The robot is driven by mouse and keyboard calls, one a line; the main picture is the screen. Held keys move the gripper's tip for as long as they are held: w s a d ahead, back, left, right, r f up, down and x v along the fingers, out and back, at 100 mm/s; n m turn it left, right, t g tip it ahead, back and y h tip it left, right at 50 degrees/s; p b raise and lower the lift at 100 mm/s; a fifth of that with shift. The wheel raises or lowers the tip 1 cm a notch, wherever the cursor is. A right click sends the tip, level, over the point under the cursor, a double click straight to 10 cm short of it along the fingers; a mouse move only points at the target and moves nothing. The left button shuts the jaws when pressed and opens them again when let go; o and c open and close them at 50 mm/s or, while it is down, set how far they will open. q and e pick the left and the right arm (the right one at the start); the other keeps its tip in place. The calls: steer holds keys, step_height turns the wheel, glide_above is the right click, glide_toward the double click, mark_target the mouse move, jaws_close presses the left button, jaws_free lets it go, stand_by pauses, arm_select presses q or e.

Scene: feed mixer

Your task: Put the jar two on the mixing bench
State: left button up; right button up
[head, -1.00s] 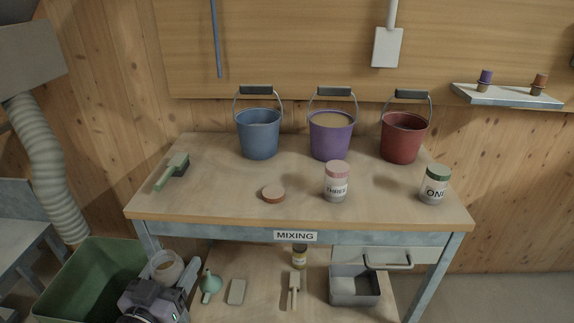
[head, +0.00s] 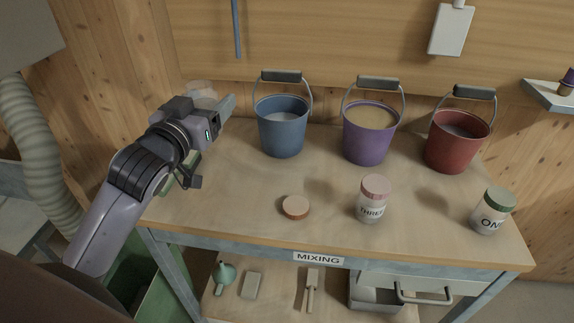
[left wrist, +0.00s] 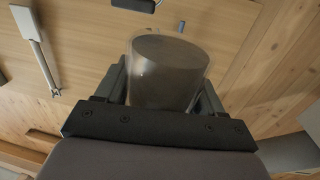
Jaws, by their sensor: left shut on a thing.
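My left gripper (head: 222,108) is raised over the back left of the mixing bench (head: 235,210), left of the blue bucket. It is shut on a clear jar (head: 200,90), mostly hidden behind the gripper in the head view. The jar also shows between the fingers in the left wrist view (left wrist: 168,75). No label on it is visible, so I cannot read a number. Jar three (head: 372,203), with a pink lid, and jar one (head: 492,214), with a green lid, stand upright on the bench. My right gripper is not in view.
A blue bucket (head: 282,135), a purple bucket (head: 368,142) and a red bucket (head: 455,148) stand along the back. A loose orange-brown lid (head: 295,208) lies near the front. Bench top between the left arm and lid is clear. A green bin (head: 160,300) stands below left.

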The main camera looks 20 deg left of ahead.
arm_select(q)
steer(key=shift+f, duration=0.2)
step_height(320, 180, down, 15)
steer(key=b, duration=0.2)
steer(key=shift+s+f+b, duration=0.1)
steer(key=shift+b, duration=0.3)
steer(key=shift+f+b, duration=0.45)
steer(key=shift+f, duration=1.7)
steer(key=shift+f, duration=0.2)
steer(key=o, duration=1.3)
steer(key=shift+s+r, duration=0.1)
steer(key=shift+r, duration=0.05)
steer(key=s, duration=0.8)
steer(key=s+d+b, duration=0.1)
steer(key=s, duration=0.2)
steer(key=shift+s+d, duration=0.1)
steer(key=shift+s, duration=0.3)
